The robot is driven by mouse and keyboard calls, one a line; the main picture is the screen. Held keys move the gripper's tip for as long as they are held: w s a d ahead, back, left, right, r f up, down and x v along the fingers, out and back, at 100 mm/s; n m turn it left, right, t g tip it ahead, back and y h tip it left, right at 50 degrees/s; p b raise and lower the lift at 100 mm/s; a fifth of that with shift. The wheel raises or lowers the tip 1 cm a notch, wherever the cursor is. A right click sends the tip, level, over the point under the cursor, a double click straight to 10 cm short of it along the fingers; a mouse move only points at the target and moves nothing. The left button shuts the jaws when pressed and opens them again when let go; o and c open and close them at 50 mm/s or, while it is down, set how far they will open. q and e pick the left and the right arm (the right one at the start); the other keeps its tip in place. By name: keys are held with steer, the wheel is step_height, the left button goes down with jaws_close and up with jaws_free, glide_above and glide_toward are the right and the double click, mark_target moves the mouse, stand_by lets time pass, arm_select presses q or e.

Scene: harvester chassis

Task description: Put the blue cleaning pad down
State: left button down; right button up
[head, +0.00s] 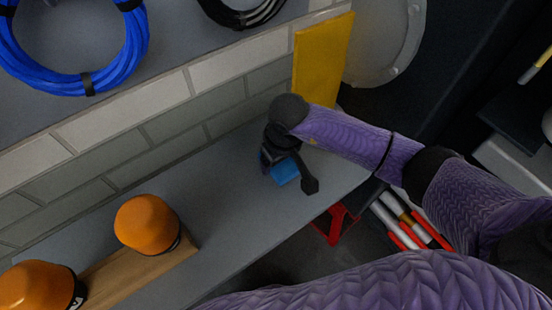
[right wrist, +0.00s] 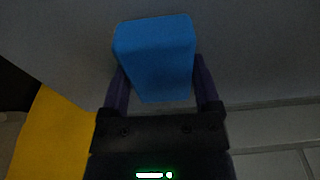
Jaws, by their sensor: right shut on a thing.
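The blue cleaning pad (right wrist: 155,55) is a small blue block between the fingers of my right gripper (right wrist: 160,85) in the right wrist view. In the head view the right gripper (head: 283,170) points down over the grey shelf, near its right end, and a corner of the blue pad (head: 285,172) shows beneath it. The gripper is shut on the pad. The gripper hides much of the pad in the head view, and I cannot tell whether the pad touches the shelf. My left gripper is not in view.
The grey shelf (head: 225,205) is clear left of the gripper. Orange domed lamps (head: 146,222) stand on a wooden board (head: 135,273) at lower left. A tiled wall (head: 160,130) and a yellow panel (head: 320,60) stand behind. A red holder (head: 335,225) is below the shelf edge.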

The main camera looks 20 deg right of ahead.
mark_target(284, 165)
steer(key=shift+f, duration=0.1)
steer(key=o, duration=1)
steer(key=r, duration=0.4)
steer(key=s+r, duration=0.1)
steer(key=r, duration=0.3)
steer(key=r+p, duration=0.1)
steer(key=r, duration=0.3)
steer(key=shift+s+d, duration=0.2)
steer(key=shift+d, duration=0.15)
